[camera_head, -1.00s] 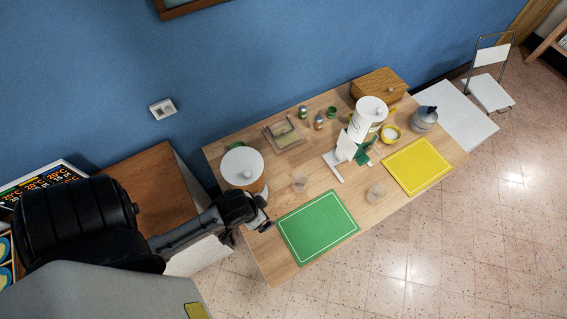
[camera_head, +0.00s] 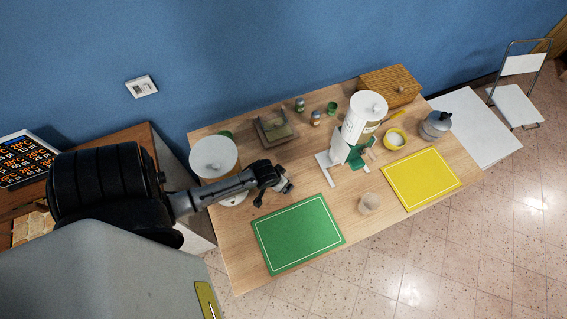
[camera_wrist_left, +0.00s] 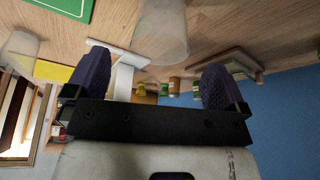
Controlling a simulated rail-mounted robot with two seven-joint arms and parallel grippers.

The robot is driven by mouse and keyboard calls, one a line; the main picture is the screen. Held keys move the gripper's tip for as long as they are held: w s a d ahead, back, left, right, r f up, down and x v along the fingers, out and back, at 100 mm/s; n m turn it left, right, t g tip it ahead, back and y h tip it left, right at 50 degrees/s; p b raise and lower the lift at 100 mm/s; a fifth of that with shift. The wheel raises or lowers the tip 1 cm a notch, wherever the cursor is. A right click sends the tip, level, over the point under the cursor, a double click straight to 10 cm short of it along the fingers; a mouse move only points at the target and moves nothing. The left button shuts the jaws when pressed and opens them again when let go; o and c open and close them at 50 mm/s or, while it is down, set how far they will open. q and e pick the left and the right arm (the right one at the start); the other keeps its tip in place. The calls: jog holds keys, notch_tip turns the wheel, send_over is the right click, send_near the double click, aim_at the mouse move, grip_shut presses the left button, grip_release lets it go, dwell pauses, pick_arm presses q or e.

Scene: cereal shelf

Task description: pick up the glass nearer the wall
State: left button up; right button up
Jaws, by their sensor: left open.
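The glass nearer the wall (camera_wrist_left: 162,32) is clear and shows large in the left wrist view, ahead of my fingers and roughly centred between them. In the head view it is hidden behind my left gripper (camera_head: 277,190). My left gripper is open and empty; its two dark fingers (camera_wrist_left: 155,78) are spread apart in the wrist view. I cannot tell whether they touch the glass. The other glass (camera_head: 369,203) stands between the green and yellow mats, and shows at the left in the wrist view (camera_wrist_left: 22,48). My right gripper is out of view.
The wooden table (camera_head: 235,265) holds a green mat (camera_head: 298,234), a yellow mat (camera_head: 421,179), and a white dispenser (camera_head: 363,115) on a stand. A white-lidded canister (camera_head: 213,155) stands by my left arm. A wooden box (camera_head: 390,87) and jars are near the blue wall.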

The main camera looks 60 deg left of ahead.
pick_arm(q)
jog(key=shift+b+x, duration=0.3)
jog(key=shift+x, duration=2.8)
jog(key=shift+w+a+r, duration=0.1)
jog(key=shift+c, duration=0.2)
jog(key=c, duration=1)
